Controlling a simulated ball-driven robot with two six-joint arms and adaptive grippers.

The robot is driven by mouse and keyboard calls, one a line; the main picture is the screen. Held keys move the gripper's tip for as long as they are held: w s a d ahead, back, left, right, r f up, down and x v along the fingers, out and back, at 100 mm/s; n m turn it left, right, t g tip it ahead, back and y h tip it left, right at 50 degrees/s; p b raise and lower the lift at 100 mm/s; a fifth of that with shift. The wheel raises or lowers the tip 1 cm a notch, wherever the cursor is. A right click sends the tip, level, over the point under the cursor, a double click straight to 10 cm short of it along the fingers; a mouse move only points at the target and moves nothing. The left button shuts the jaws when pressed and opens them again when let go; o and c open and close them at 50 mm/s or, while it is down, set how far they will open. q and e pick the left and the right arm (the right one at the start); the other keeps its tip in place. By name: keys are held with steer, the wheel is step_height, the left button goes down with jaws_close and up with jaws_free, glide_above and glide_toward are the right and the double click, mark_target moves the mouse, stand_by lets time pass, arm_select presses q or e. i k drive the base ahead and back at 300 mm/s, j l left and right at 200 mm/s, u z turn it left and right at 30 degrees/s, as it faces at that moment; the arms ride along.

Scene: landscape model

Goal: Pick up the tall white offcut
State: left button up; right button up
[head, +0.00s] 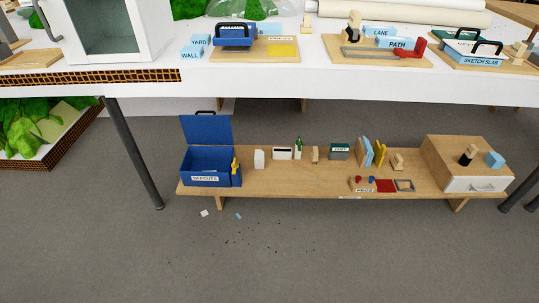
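A white upright block (259,159) stands on the low wooden bench (290,182), just right of the blue open box; it is the tallest plain white piece I see. A small white scrap (204,213) lies on the floor in front of the bench's left end, with a small blue scrap (238,216) to its right. Which of the white pieces is the tall white offcut I cannot tell for sure. Neither of my grippers shows in the head view.
The blue box (209,168) has its lid up and a label reading like "OFFCUTS". A wooden drawer unit (460,160) stands at the bench's right end. A white table (300,82) with models stands behind and above. Dark crumbs dot the otherwise clear front floor.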

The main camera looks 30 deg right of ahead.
mark_target(259, 155)
steer(key=i+z, duration=0.3)
steer(key=z, duration=0.15)
steer(key=i+z, duration=0.25)
steer(key=z, duration=0.15)
steer(key=i+j+z, duration=0.15)
steer(key=i+j, duration=0.3)
steer(key=i, duration=0.25)
steer(key=i+j+z, duration=0.1)
steer(key=i+j, duration=0.45)
steer(key=i, duration=0.1)
